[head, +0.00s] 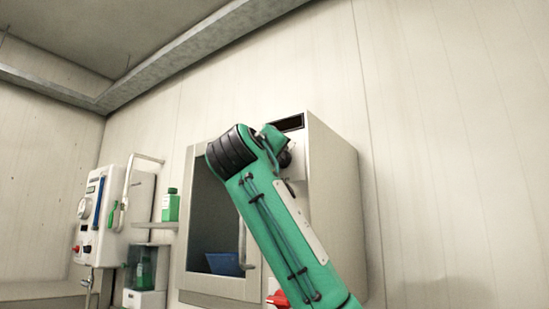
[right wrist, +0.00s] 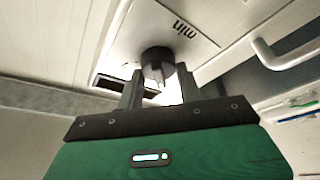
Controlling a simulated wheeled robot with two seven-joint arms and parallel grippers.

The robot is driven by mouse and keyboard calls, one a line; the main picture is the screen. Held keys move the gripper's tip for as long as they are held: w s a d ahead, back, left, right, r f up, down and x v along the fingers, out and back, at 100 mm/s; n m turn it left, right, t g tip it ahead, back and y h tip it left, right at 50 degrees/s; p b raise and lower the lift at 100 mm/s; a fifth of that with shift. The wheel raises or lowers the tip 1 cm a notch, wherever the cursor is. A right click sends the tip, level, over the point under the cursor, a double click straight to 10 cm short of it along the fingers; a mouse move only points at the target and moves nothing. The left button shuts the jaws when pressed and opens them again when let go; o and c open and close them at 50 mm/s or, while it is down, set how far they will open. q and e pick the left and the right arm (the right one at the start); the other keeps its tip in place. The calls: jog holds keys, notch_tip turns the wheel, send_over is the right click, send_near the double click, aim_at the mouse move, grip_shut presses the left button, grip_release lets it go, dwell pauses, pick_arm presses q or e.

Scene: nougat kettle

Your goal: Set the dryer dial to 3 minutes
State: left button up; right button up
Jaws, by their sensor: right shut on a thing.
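The dryer (head: 338,190) is a pale box on the wall in the head view, with an open-looking dark chamber on its front left. In the right wrist view its panel shows "min" lettering and a round dark dial (right wrist: 157,58) with a raised ridge. My right gripper (right wrist: 160,76) has one finger on each side of the dial and is shut on it. No scale numbers can be read, so the dial's setting cannot be told. My left gripper is in neither view.
A blue tray (head: 226,263) sits inside the dark chamber. A shelf left of the dryer holds a green bottle (head: 171,206). A white wall unit (head: 103,215) with a blue strip and red knob hangs further left. The wall right of the dryer is clear.

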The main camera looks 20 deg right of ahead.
dwell(0.5)
jog(key=o, duration=1)
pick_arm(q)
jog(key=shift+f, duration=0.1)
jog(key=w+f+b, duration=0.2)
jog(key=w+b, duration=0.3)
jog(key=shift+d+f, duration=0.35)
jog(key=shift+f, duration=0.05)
pick_arm(e)
jog(key=v, duration=1.3)
jog(key=shift+s+a, duration=0.25)
jog(key=shift+s, duration=0.1)
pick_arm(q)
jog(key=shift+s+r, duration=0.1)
